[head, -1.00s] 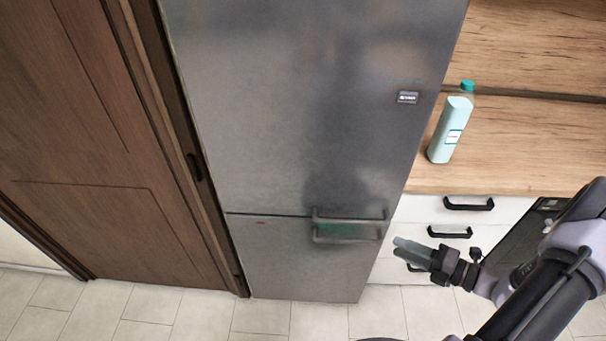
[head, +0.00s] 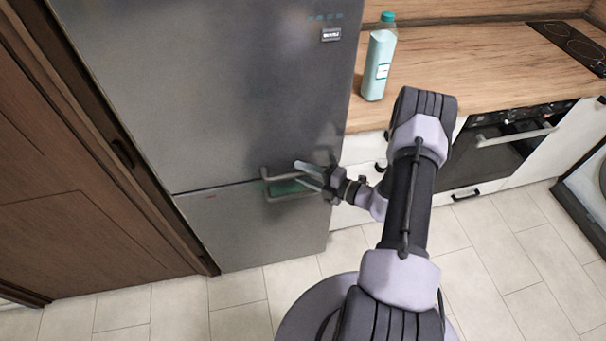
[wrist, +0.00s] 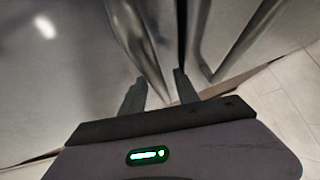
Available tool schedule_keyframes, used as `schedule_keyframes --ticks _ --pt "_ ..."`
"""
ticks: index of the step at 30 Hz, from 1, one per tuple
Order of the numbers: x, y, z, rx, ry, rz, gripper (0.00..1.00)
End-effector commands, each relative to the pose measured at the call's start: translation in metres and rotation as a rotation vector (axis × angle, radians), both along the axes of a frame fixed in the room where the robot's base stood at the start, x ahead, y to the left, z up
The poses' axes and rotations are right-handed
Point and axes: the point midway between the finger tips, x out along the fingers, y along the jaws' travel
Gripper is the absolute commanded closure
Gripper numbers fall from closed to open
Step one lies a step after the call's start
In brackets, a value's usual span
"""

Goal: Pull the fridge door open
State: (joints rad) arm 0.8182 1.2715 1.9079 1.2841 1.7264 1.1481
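The grey fridge has a large upper door (head: 210,100) and a lower door (head: 240,230), both shut. The upper door's bar handle (head: 268,175) sits at its bottom right, just above the lower door's handle (head: 275,198). My gripper (head: 309,175) is at the right end of the handles, its fingers spread apart. In the wrist view, a metal handle bar (wrist: 140,45) runs down between the open fingers (wrist: 158,92). I cannot tell whether the fingers touch it. A second bar (wrist: 245,40) lies to the right, outside the fingers.
A counter (head: 440,70) with a pale green bottle (head: 379,65) stands right of the fridge. An oven (head: 500,145) is farther right. A brown wooden door (head: 70,220) is at the left. Tiled floor (head: 240,305) in front of the fridge is clear.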

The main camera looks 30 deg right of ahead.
Motion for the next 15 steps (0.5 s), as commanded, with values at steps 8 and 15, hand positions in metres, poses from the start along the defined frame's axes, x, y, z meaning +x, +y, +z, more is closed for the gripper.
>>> schedule_keyframes --ticks 8,15 --pt "0.0030 0.0019 0.0000 0.000 0.000 0.000 0.62" --pt "0.0029 0.0017 -0.0001 0.000 0.000 0.001 1.00"
